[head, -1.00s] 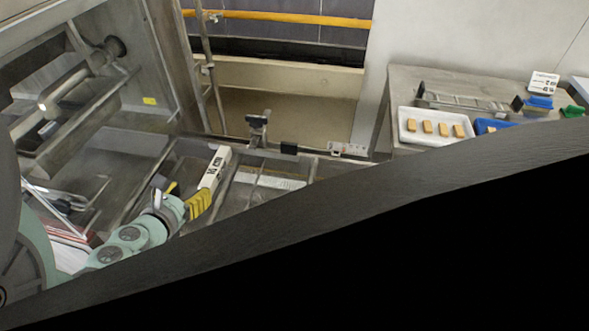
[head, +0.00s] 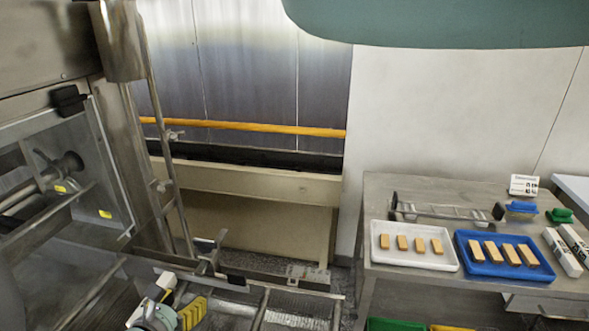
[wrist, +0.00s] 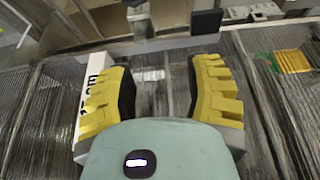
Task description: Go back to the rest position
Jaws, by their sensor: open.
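My gripper (wrist: 160,85) is open in the wrist view, its two yellow ribbed fingers apart with nothing held between them. It hangs over the metal mesh and rails of the machine. A white block with black lettering (wrist: 97,78) lies beside the left finger, partly hidden by it and outside the gap. In the head view, my gripper (head: 190,314) is at the bottom left, cut by the lower edge, with a white piece (head: 164,284) close to it.
The machine's metal frame and clear panel (head: 70,170) stand at left. At right, a steel table (head: 375,188) bears a white tray (head: 414,264) and a blue tray (head: 470,275) of bars, plus white blocks (head: 562,252). A yellow rail (head: 250,126) crosses behind.

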